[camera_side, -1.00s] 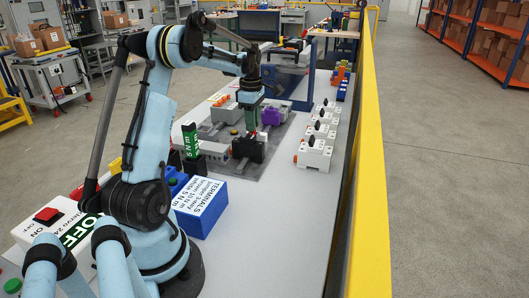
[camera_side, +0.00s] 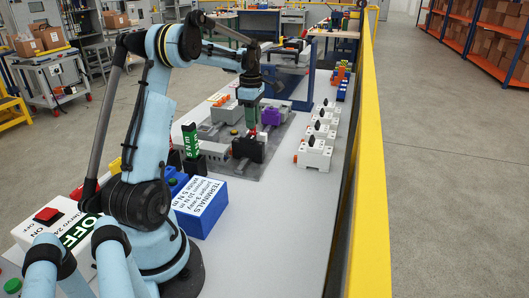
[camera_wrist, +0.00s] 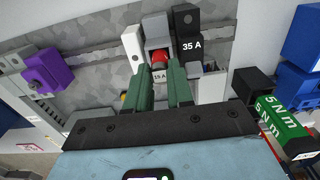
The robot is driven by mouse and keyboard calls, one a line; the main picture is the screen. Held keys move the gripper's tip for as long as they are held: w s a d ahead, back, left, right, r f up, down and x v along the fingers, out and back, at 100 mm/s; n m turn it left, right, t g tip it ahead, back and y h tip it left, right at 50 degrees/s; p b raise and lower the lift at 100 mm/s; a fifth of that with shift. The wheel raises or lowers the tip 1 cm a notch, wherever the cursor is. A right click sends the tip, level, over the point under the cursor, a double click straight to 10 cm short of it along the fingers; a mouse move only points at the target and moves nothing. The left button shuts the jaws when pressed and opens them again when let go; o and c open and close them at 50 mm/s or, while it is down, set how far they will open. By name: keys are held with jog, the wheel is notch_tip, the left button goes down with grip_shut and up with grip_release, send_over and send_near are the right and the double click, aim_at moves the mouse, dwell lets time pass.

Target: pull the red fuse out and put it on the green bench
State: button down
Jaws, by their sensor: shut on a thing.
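The red fuse (camera_wrist: 159,57) shows in the wrist view between the tips of my gripper's green fingers (camera_wrist: 161,76). A "15 A" label sits just below its red part. My gripper is shut on it, close to the grey holder (camera_wrist: 157,31) on the rail plate. I cannot make out a green bench with certainty.
A black "35 A" block (camera_wrist: 187,38) and a white block (camera_wrist: 133,47) stand close on either side. A purple part (camera_wrist: 48,69) is at the left. A green "5 N m" block (camera_wrist: 281,122) and a blue terminals box (camera_side: 200,207) stand nearby. A yellow rail (camera_side: 368,180) runs along the right.

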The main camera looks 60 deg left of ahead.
jog(key=shift+r, duration=0.2)
jog(key=shift+r, duration=3.15)
jog(key=s+d+f, duration=0.2)
jog(key=d, duration=2.7)
jog(key=shift+w+a+f, duration=0.15)
jog(key=shift+a+f, duration=2.5)
jog(key=shift+a, duration=0.2)
jog(key=shift+w+a+f, duration=0.1)
jog(key=shift+a+f, duration=2.55)
jog(key=shift+a, duration=0.15)
jog(key=shift+f, duration=0.1)
